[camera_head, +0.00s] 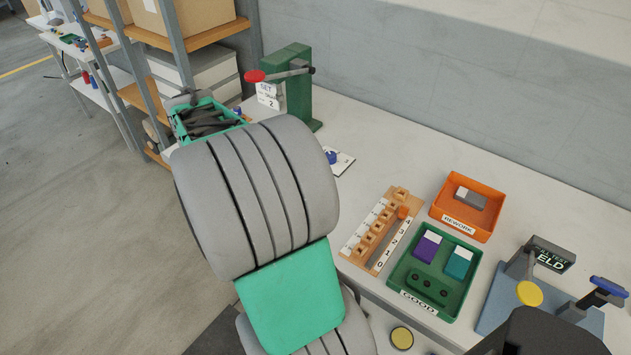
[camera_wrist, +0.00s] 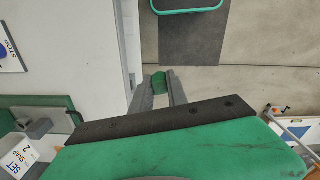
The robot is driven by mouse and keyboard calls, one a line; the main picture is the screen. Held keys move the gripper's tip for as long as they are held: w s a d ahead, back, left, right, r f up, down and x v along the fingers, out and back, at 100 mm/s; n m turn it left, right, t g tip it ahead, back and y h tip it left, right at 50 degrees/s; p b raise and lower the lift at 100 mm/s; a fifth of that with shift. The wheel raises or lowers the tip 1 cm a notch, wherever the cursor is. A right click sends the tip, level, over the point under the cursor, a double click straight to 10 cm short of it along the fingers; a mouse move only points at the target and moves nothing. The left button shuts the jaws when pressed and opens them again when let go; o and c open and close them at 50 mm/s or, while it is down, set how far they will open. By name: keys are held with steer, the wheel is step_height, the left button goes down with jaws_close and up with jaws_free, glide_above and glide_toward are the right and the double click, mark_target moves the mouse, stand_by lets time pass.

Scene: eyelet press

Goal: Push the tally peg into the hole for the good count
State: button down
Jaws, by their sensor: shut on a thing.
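My gripper (camera_wrist: 160,92) shows in the wrist view with its two grey fingers closed on a small green peg-like piece (camera_wrist: 159,80). The green piece is held in the air near the bench's front edge, clear of the bench things. In the head view my arm hides the fingertips. A wooden tally board (camera_head: 352,252) lies on the bench, numbered 0 to 4, with orange raised pieces along it. A green tray labelled GOOD (camera_head: 398,283) sits to its right. In the tray is a green block (camera_head: 428,289) with several dark round spots, beside a purple and a teal piece.
An orange REWORK tray (camera_head: 490,231) stands behind the GOOD tray. A green press (camera_head: 299,92) with a red-knobbed lever stands at the back left. A blue-based fixture (camera_head: 497,307) is at the right. A shelf rack (camera_head: 160,75) stands left of the bench.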

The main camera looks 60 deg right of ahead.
steer(key=s+d+n+p, duration=0.1)
steer(key=s+d+p, duration=0.2)
steer(key=s+d, duration=1.05)
steer(key=s+d+n+p, duration=0.1)
steer(key=s+d, duration=0.3)
steer(key=s, duration=0.4)
steer(key=s+d+n+p, duration=0.1)
steer(key=s+d, duration=0.3)
steer(key=s, duration=0.5)
steer(key=shift+s+d+r, duration=0.25)
steer(key=shift+s+d, duration=0.05)
steer(key=shift+d, duration=0.05)
steer(key=shift+s+f+b, duration=0.1)
steer(key=shift+f+b, duration=1.75)
steer(key=shift+f, duration=1.1)
steer(key=shift+f+b, duration=0.55)
steer(key=shift+f, duration=0.7)
steer(key=c, duration=1.2)
jaws_free()
